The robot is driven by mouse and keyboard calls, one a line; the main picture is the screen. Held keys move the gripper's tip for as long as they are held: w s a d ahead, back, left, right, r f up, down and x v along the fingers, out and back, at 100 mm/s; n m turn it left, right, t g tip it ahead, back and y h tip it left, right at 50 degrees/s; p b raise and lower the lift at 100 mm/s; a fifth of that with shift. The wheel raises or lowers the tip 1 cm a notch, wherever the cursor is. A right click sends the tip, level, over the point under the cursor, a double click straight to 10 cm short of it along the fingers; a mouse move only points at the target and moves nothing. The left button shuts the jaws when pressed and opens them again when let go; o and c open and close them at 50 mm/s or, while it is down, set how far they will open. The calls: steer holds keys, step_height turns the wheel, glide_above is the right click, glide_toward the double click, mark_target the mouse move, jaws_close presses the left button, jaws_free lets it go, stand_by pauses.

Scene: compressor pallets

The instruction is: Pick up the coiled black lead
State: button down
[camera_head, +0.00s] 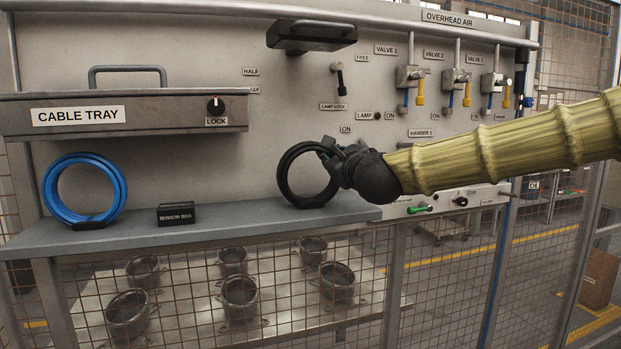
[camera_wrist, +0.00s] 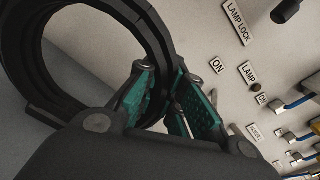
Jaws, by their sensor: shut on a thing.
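The coiled black lead (camera_head: 283,176) stands upright as a ring on the right part of the grey shelf (camera_head: 190,230), in front of the panel. My gripper (camera_head: 333,158) reaches in from the right and is shut on the right side of the ring. In the wrist view, the teal-padded fingers (camera_wrist: 165,100) close around the black coil (camera_wrist: 20,60), one finger on each side. The coil's foot still appears at the shelf top; whether it touches cannot be told for sure.
A blue coil (camera_head: 50,190) stands at the shelf's left, with a black sensor box (camera_head: 176,214) between the coils. The cable tray (camera_head: 150,112) juts out above the left shelf. A dark overhead bracket (camera_head: 312,35), lamp lock lever (camera_head: 338,80) and valves (camera_head: 410,76) are on the panel.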

steer(key=shift+r, duration=0.1)
steer(key=shift+r+b, duration=0.9)
steer(key=shift+r, duration=0.45)
steer(key=shift+s+r, duration=0.2)
steer(key=shift+r, duration=0.15)
steer(key=s+d+r+b, duration=0.1)
steer(key=s+b, duration=0.4)
steer(key=s, duration=1)
steer(key=shift+s+d+r, duration=0.2)
steer(key=shift+s+r, duration=0.05)
steer(key=shift+s, duration=0.05)
